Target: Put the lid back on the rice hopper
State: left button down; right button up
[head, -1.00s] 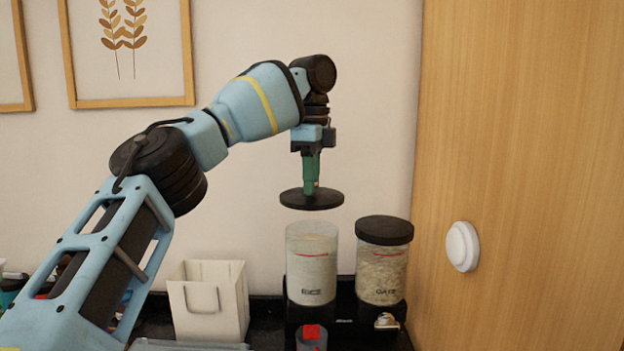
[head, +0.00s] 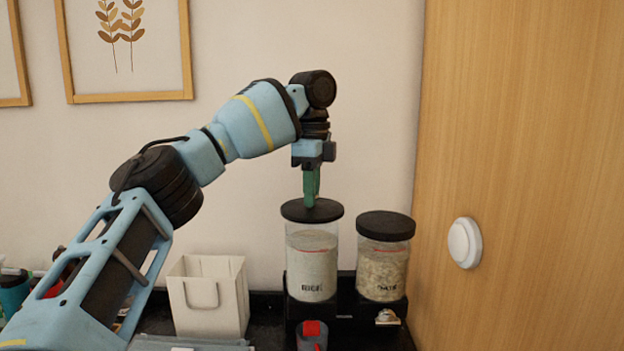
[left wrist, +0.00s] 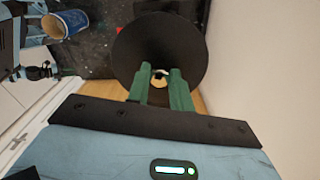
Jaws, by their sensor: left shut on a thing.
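The rice hopper (head: 312,268) is a clear cylinder of pale grain labelled RICE, on a black stand. The round black lid (head: 297,213) is at its top rim, looking level and covering the opening; whether it is fully seated I cannot tell. My left gripper (head: 312,201) points down from above, its green fingers shut on the middle of the lid. In the left wrist view the lid (left wrist: 135,50) is a wide black disc beyond the green fingers (left wrist: 160,78), and it hides the hopper. My right gripper is not in view.
A second hopper (head: 382,272) of oats with a black lid stands close on the right. A white paper bag (head: 208,300) stands to the left. A grey cup with red (head: 311,337) is in front. A wooden panel (head: 520,180) bounds the right side.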

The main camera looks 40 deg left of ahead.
pick_arm(q)
jog(key=shift+f, duration=1.25)
jog(key=shift+f, duration=0.1)
dwell(1.5)
jog(key=c, duration=1.2)
grip_release()
jog(key=shift+o, duration=0.6)
jog(key=o, duration=0.4)
jog(key=shift+r, duration=3.5)
